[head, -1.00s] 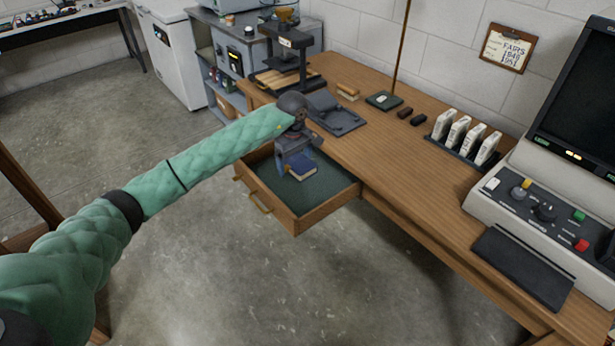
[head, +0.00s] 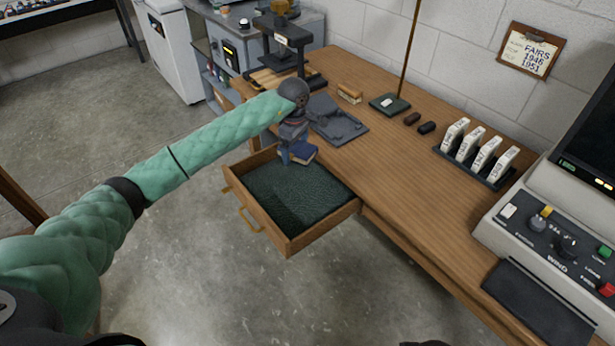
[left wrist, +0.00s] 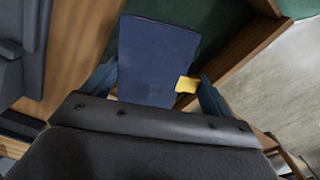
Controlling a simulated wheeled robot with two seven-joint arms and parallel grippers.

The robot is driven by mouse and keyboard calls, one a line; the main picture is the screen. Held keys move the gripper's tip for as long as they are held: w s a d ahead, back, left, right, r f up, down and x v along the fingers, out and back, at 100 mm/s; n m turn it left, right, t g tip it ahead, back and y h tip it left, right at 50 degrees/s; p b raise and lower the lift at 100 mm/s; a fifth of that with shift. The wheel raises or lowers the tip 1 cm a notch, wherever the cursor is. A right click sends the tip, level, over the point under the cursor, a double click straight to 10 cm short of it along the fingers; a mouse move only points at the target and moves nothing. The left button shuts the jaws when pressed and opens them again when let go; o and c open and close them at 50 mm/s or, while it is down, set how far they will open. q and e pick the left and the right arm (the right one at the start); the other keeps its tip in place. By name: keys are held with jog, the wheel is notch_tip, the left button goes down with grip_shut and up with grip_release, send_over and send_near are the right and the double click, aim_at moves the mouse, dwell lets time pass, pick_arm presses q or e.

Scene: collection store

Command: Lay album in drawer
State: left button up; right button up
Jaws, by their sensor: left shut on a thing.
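The album (head: 302,151) is a small dark blue book with pale page edges. It also shows in the left wrist view (left wrist: 157,55), with a yellow tab at its side. My left gripper (head: 292,154) is shut on it and holds it over the back of the open drawer, near the desk's front edge. The drawer (head: 292,237) is wooden with a dark green lining and brass handles; its lining shows bare. Whether the album touches the drawer I cannot tell. My right gripper is not in view.
On the wooden desk (head: 400,170), a dark grey cradle (head: 340,122) lies just behind the drawer. A rack of white boxes (head: 478,165) and a console (head: 560,240) stand to the right. Floor in front of the drawer is clear.

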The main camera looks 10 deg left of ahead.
pick_arm(q)
jog(key=shift+w+f, duration=0.7)
jog(key=shift+w, duration=0.1)
jog(key=f, duration=0.1)
jog(key=f+p, duration=0.1)
jog(key=shift+s+f, duration=0.35)
jog(key=f, duration=0.2)
jog(key=p, duration=0.3)
send_over(298, 191)
notch_tip(298, 191, down, 7)
jog(key=shift+f, duration=0.15)
jog(key=shift+f+p, duration=0.55)
jog(key=shift+f, duration=1.7)
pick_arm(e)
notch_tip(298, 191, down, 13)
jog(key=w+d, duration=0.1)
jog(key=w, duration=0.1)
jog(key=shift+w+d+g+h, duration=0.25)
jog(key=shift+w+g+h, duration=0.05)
pick_arm(q)
jog(key=shift+f, duration=0.15)
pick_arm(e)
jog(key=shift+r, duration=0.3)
pick_arm(q)
jog(key=o, duration=0.7)
jog(key=shift+o, duration=1.2)
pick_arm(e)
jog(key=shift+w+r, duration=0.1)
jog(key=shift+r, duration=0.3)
